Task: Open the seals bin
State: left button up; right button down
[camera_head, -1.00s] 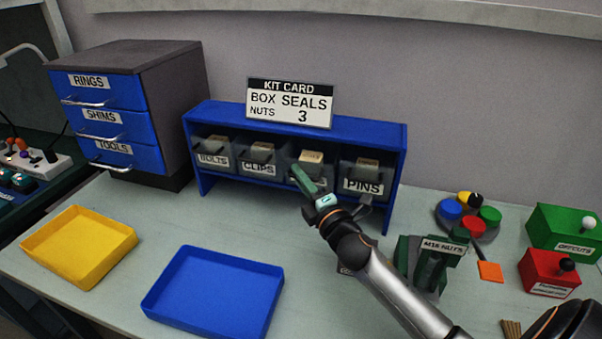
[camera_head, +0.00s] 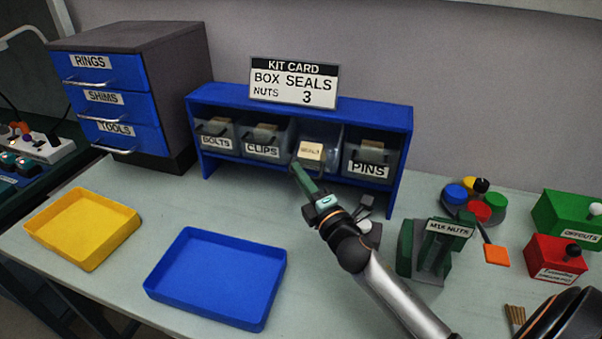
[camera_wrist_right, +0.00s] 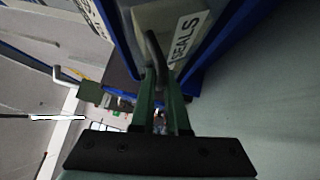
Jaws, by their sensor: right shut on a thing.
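The seals bin (camera_head: 329,160) is the third from the left in the blue rack. It leans out at the front, and a pale box (camera_head: 311,151) shows inside. Its SEALS label (camera_wrist_right: 188,38) is readable in the right wrist view; my gripper covers part of the bin's front in the head view. My right gripper (camera_head: 298,172) is at the bin's front. In the right wrist view its green fingers (camera_wrist_right: 161,76) are shut on the bin's dark handle (camera_wrist_right: 153,46). My left gripper is not in view.
The bolts bin (camera_head: 215,135), clips bin (camera_head: 263,142) and pins bin (camera_head: 371,160) sit in the rack (camera_head: 350,109). A kit card (camera_head: 294,82) stands on top. A blue tray (camera_head: 214,309) and yellow tray (camera_head: 98,250) lie in front. A nuts holder (camera_head: 432,250) stands right of my arm.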

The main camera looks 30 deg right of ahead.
jog(key=shift+f, duration=0.35)
dwell(0.4)
jog(key=c, duration=0.9)
grip_release()
jog(key=s, duration=0.4)
jog(key=s+f+b, duration=0.1)
jog(key=s, duration=0.3)
jog(key=s+b, duration=0.1)
jog(key=s, duration=0.3)
jog(key=shift+s+a+f, duration=0.2)
jog(key=shift+a+f, duration=0.1)
jog(key=shift+a, duration=0.1)
